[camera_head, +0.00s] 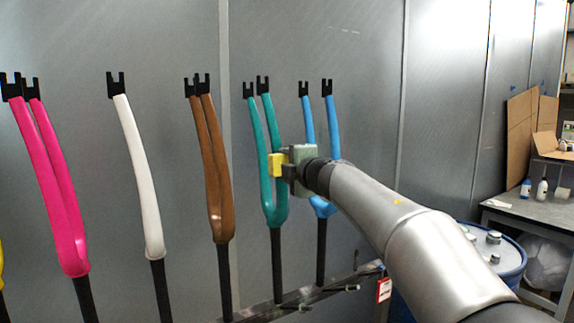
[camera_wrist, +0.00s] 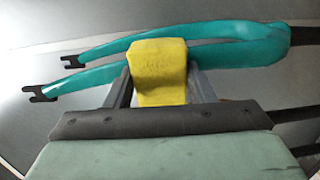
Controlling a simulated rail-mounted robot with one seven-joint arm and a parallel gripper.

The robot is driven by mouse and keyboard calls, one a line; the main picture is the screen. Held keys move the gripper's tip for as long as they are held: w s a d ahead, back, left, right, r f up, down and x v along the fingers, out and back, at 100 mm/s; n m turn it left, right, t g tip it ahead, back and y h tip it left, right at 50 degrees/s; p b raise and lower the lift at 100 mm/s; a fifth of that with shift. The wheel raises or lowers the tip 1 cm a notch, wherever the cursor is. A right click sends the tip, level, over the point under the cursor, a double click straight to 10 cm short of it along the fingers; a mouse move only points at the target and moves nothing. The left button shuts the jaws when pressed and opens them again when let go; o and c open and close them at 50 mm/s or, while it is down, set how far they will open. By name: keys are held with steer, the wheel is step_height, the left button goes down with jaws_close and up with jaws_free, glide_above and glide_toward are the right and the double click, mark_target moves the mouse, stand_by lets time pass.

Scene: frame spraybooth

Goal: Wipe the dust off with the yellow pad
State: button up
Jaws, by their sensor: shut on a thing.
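My gripper (camera_head: 286,167) is shut on the yellow pad (camera_head: 277,165), in front of the teal fork (camera_head: 273,200). In the wrist view the pad (camera_wrist: 158,72) sits between the two grey fingers and covers part of the teal fork (camera_wrist: 225,55). The pad is at or very close to the fork's legs; I cannot tell whether it touches. I make out no clear dust on the teal surface in either view. The fork stands upright on a black post, with black tips at its top.
Other forks stand in the row: blue (camera_head: 331,125) just right, partly behind my arm, then brown (camera_head: 216,170), white (camera_head: 139,175) and pink (camera_head: 55,190) to the left. A blue drum (camera_head: 513,262) and a grey bench (camera_head: 540,209) are at right. Metal wall panels stand behind.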

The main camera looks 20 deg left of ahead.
mark_target(282, 190)
steer(key=shift+s+d+f+b, duration=0.1)
steer(key=shift+f+b, duration=1.2)
steer(key=shift+f, duration=0.45)
steer(key=shift+s+d+f+b, duration=0.1)
steer(key=shift+f+b, duration=1.2)
steer(key=shift+f, duration=0.45)
steer(key=shift+d, duration=0.1)
steer(key=shift+b+v, duration=0.7)
steer(key=shift+v, duration=2.2)
steer(key=shift+r, duration=0.15)
steer(key=v, duration=0.3)
